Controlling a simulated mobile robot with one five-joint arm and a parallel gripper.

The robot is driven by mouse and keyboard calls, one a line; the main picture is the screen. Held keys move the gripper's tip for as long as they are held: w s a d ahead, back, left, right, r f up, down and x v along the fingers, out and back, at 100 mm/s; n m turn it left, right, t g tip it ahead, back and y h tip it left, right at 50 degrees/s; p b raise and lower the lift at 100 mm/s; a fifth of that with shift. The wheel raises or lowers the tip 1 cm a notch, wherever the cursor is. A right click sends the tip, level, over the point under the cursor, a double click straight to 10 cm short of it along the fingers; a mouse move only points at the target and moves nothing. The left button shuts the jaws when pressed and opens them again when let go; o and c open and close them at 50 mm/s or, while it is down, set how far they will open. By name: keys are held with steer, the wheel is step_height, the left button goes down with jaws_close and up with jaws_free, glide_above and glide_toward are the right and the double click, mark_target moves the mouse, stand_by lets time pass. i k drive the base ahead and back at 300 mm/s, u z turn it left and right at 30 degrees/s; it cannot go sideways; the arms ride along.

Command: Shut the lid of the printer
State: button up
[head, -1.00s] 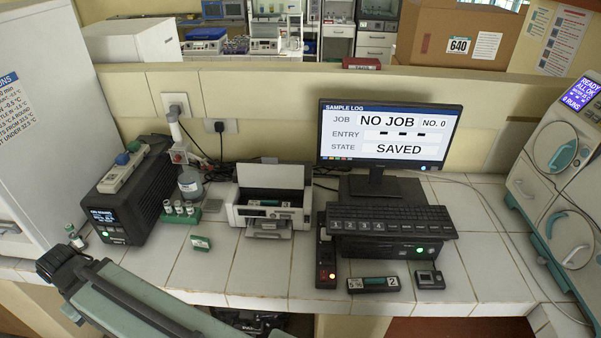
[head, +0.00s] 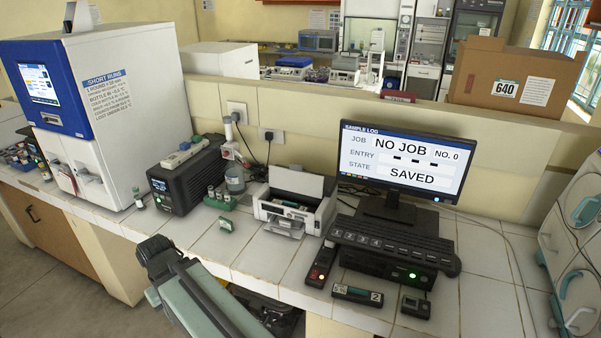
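The printer (head: 281,211) is a small white and grey box on the tiled bench, left of the monitor. Its lid (head: 296,183) stands raised at the back, and the inside shows, with a greenish piece in it. A grey tray sticks out at its front. My arm reaches in from the bottom edge, left of and in front of the printer, apart from it. The fingertips of my gripper cannot be made out, so its state does not show.
The monitor (head: 400,165), keyboard (head: 395,245) and small handheld devices stand right of the printer. A vial rack (head: 220,200), a bottle (head: 235,180) and a black box (head: 187,178) stand to its left. A low wall (head: 320,125) runs behind. Bare tiles lie in front of the printer.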

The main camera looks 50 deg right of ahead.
mark_target(294, 179)
steer(key=u, duration=1.6)
steer(key=i, duration=1.75)
steer(key=z, duration=3.85)
steer(key=i, duration=1)
steer(key=z, duration=0.05)
